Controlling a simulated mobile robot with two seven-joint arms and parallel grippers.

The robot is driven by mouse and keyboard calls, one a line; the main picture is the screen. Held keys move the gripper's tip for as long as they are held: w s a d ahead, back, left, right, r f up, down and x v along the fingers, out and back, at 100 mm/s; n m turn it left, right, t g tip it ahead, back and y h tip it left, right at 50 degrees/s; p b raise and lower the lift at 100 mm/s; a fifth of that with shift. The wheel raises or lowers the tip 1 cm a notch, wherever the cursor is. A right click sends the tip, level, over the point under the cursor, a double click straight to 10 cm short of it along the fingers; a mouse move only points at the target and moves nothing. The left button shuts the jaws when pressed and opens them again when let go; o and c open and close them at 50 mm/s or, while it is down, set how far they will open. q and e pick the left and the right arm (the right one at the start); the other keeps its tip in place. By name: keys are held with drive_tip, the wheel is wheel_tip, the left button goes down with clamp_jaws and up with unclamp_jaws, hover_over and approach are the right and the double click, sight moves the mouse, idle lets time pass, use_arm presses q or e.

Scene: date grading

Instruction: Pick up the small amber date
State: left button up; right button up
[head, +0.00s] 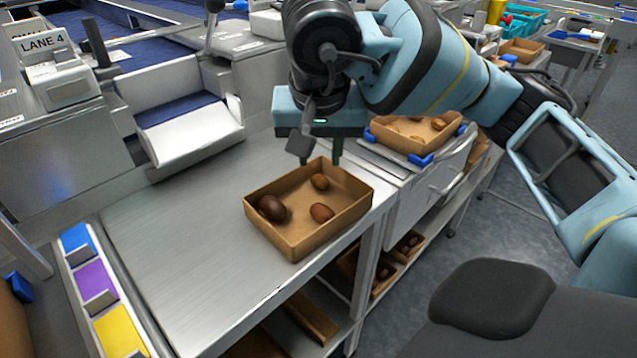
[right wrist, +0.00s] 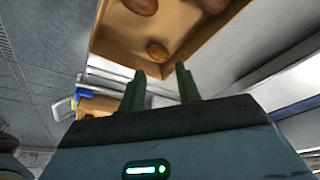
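The small amber date (head: 320,181) lies in an open cardboard box (head: 335,229) on the steel bench, near the box's back wall. A larger dark brown date (head: 270,208) and a reddish-brown date (head: 321,212) share the box. My right gripper (head: 320,157) points down over the back edge of the box, just behind the amber date. Its fingers are apart with nothing between them. In the right wrist view, the date nearest the fingers, apparently the amber one (right wrist: 157,51), lies beyond the fingertips. My left gripper is out of view.
A second box of dates (head: 415,132) stands behind to the right, between blue holders. The bench (head: 180,240) left of the box is clear. More boxes sit on the shelf below.

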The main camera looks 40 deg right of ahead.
sight(320, 178)
drive_tip(key=shift+f, duration=0.4)
drive_tip(key=x, duration=0.1)
drive_tip(key=b+x, duration=0.2)
drive_tip(key=shift+s+a+f, duration=0.1)
drive_tip(key=shift+s+f, duration=0.1)
drive_tip(key=shift+f, duration=0.15)
drive_tip(key=shift+w+f, duration=0.1)
drive_tip(key=shift+f, duration=0.25)
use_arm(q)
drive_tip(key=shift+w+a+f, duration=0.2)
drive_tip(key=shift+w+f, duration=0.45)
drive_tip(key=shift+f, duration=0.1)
use_arm(e)
drive_tip(key=shift+c, duration=1.3)
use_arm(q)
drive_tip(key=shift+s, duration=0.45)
